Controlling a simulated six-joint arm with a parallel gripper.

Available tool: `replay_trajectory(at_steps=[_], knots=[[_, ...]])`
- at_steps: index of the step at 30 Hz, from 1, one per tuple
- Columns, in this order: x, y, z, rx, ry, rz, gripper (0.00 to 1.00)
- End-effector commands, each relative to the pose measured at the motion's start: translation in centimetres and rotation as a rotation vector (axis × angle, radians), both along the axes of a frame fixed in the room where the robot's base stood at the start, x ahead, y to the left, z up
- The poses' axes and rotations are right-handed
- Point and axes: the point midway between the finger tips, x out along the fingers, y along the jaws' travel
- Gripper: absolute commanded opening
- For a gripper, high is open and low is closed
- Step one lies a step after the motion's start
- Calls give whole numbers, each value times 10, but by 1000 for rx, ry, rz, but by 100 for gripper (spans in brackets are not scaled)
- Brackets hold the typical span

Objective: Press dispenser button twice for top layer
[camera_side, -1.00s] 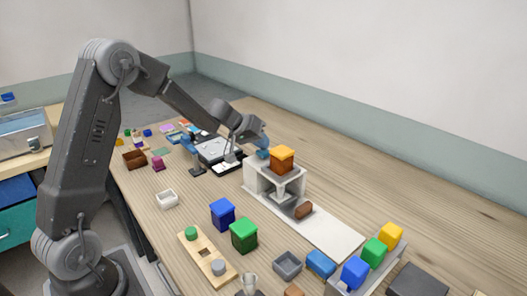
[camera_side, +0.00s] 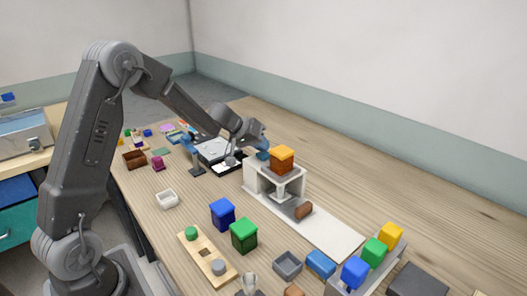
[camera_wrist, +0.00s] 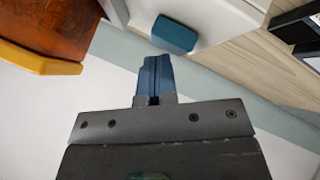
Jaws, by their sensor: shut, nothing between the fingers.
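The dispenser (camera_side: 262,183) is a white frame with an orange hopper (camera_side: 282,160) on top, standing mid-table. Its blue button (camera_wrist: 174,34) shows in the wrist view on the white housing, just beyond my fingertips and slightly to their right. My gripper (camera_wrist: 155,62) has blue fingers closed together with nothing between them. In the side view, my gripper (camera_side: 264,144) is by the back left of the dispenser, close above the button (camera_side: 262,155). I cannot tell whether the fingertips touch the button. The orange-brown hopper also shows at the left of the wrist view (camera_wrist: 50,25).
A brown piece (camera_side: 304,210) lies on the dispenser's white base strip. Blue (camera_side: 222,213) and green (camera_side: 244,235) boxes stand in front of it. A rack with blue, green and yellow blocks (camera_side: 375,250) is at the lower right. The table behind the dispenser is clear.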

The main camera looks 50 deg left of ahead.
Motion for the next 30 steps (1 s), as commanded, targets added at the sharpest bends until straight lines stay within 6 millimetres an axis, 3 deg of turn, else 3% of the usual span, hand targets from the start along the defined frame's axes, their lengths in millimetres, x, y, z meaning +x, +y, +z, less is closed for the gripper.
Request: replay_trajectory(at_steps=[30], knots=[[-1, 0, 22, 0, 1, -1, 0]])
